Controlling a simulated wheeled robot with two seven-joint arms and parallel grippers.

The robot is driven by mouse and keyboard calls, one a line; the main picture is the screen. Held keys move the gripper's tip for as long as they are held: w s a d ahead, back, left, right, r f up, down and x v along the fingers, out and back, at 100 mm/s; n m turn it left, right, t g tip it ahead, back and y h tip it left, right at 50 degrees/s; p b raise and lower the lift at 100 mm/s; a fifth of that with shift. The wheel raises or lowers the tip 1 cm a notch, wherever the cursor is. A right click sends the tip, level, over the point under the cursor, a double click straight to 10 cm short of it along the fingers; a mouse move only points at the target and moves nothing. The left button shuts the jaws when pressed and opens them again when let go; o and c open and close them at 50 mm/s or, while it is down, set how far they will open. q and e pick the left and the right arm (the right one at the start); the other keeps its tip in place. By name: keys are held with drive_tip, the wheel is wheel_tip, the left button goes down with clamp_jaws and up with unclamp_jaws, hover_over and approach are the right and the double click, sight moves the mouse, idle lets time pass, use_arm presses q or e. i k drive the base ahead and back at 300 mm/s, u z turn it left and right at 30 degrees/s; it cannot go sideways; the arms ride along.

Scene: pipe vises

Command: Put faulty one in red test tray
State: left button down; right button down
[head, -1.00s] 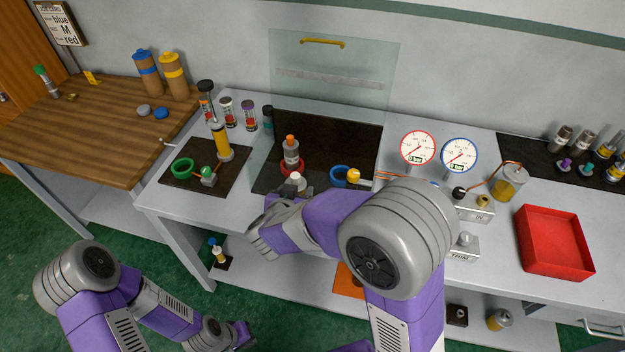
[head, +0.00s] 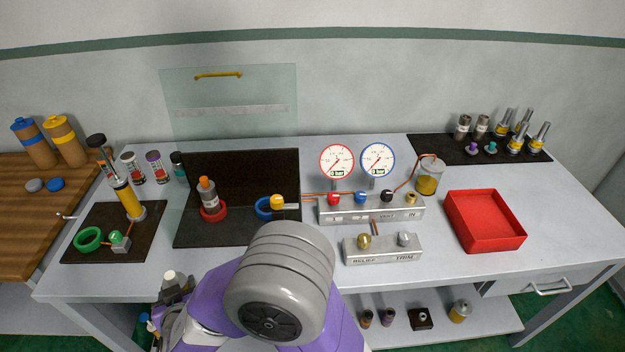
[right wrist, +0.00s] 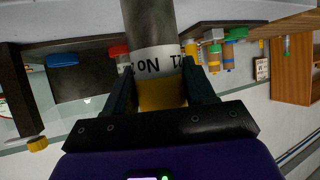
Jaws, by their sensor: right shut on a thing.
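The red test tray (head: 486,222) lies empty on the right part of the bench. My right gripper (head: 174,290) is low at the bench's front edge, left of the middle and far from the tray. In the right wrist view it is shut on a grey cylinder (right wrist: 148,22) with a white label and a yellow band between the fingers. The label is only partly readable, and the far end is out of frame. My left gripper is not in view.
Gauges (head: 337,161), a valve block (head: 370,209) and a relief/trim block (head: 382,248) stand between gripper and tray. A clear raised panel (head: 235,105) stands behind the dark mat. Several cylinders stand on the back-right mat (head: 440,152). The bench right of the tray is clear.

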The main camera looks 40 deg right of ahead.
sight(482, 217)
drive_tip(key=u, duration=1.45)
drive_tip(key=k, duration=1.95)
drive_tip(key=z, duration=2)
